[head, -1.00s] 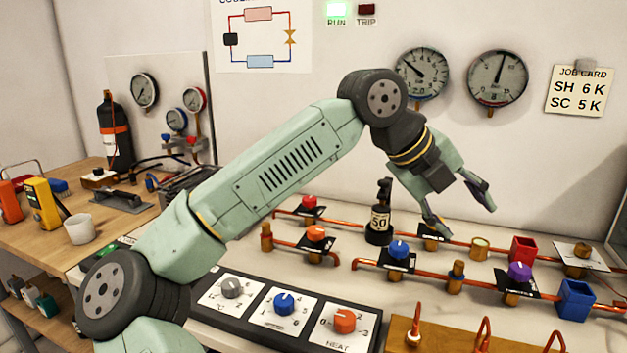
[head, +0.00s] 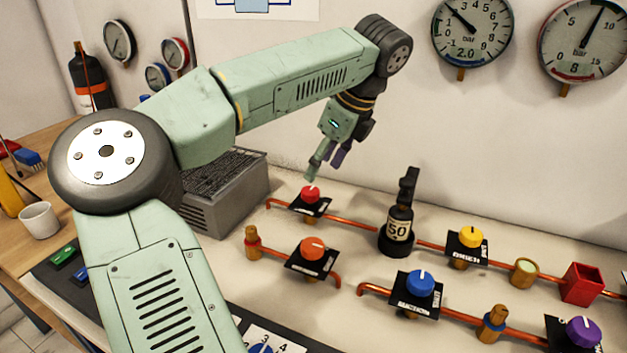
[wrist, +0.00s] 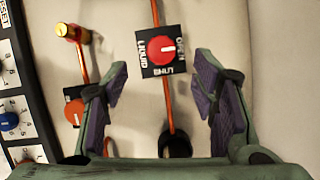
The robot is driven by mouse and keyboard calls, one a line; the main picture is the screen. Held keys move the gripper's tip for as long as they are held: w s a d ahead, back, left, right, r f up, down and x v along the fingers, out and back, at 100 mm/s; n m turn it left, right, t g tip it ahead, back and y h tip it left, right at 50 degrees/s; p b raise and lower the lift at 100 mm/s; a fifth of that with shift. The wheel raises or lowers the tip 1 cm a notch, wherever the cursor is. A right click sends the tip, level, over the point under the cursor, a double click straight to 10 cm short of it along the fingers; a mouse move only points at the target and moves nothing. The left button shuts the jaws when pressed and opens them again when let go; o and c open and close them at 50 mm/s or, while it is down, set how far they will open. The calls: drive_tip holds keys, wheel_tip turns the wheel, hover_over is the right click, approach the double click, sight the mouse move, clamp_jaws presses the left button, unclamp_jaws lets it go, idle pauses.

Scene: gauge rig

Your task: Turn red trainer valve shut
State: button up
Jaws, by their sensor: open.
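In the wrist view my gripper (wrist: 160,82) is open and empty, fingers spread wide. The knob shows ahead of the gap, with no finger touching it.
An orange knob (head: 312,248), a blue knob (head: 421,283) and a yellow knob (head: 470,237) sit on nearby pipes. A grey vented box (head: 225,195) is at left. Gauges hang on the wall behind.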

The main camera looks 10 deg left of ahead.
sight(310, 190)
drive_tip(key=p+x, duration=0.1)
drive_tip(key=x, duration=0.6)
drive_tip(key=shift+f, duration=0.2)
drive_tip(key=shift+c, duration=0.4)
drive_tip(key=c, duration=1.1)
